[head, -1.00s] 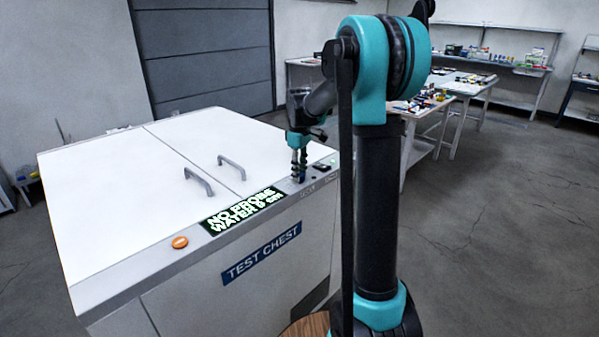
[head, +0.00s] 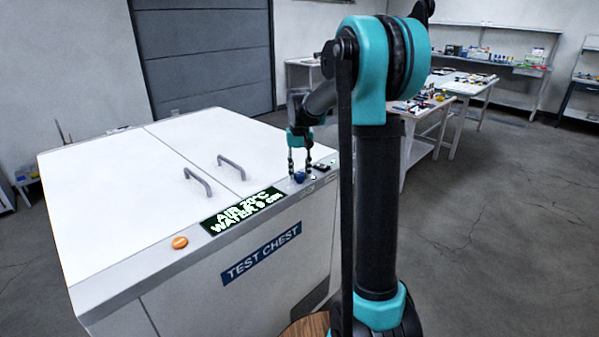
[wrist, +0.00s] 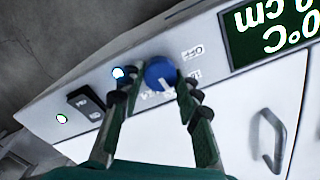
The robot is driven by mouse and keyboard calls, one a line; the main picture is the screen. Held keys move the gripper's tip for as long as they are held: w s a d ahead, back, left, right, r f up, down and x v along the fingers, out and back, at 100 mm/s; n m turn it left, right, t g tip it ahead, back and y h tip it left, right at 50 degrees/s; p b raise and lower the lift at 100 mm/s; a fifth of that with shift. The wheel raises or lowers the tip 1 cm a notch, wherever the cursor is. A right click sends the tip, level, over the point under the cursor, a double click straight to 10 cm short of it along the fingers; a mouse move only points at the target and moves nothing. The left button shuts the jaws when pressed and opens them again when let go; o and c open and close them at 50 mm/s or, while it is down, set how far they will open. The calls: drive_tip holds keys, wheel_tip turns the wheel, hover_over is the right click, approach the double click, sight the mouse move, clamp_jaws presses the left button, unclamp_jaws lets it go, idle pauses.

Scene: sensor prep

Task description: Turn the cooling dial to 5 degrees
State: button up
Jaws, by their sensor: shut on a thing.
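The blue cooling dial (head: 299,178) sits on the front rim of the white test chest (head: 110,190). In the wrist view the dial (wrist: 160,73) is round, with a white pointer line and small labels beside it; one seems to read OFF, the others are partly hidden or too small. My gripper (head: 300,171) points down over the dial. In the wrist view its two fingers (wrist: 158,84) stand on either side of the dial, shut on it. The dark display (head: 243,211) reads AIR 20°C and WATER 9 cm in green-white letters.
A black switch (wrist: 85,102) and a lit round light (wrist: 118,72) sit beside the dial. An orange button (head: 180,243) is farther left on the rim. Two grey handles (head: 198,181) stand up from the lids. Tables with small items are behind my arm.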

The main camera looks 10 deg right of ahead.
sight(300, 174)
drive_tip(key=m, duration=0.5)
drive_tip(key=shift+m, duration=2.6)
drive_tip(key=o, duration=1.2)
drive_tip(key=shift+c, duration=0.2)
drive_tip(key=shift+r, duration=0.15)
wheel_tip(300, 174, up, 12)
